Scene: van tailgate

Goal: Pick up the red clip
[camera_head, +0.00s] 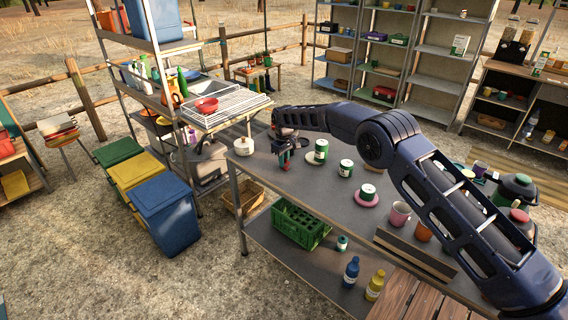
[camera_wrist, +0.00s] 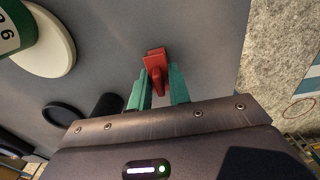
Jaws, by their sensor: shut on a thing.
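The red clip (camera_wrist: 155,62) is between the green fingers of my gripper (camera_wrist: 160,88) in the wrist view, and the fingers are closed on it. Grey table surface shows around the clip; I cannot tell whether the clip touches it. In the head view my gripper (camera_head: 284,160) is at the left end of the grey table (camera_head: 290,187), pointing down, and the clip is too small to make out clearly there.
A green-and-white can (camera_head: 321,147) stands close to the right of my gripper, with another can (camera_head: 346,168) beyond. A black round item (camera_wrist: 64,114) lies near the fingers in the wrist view. The table's edge is close on the other side.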

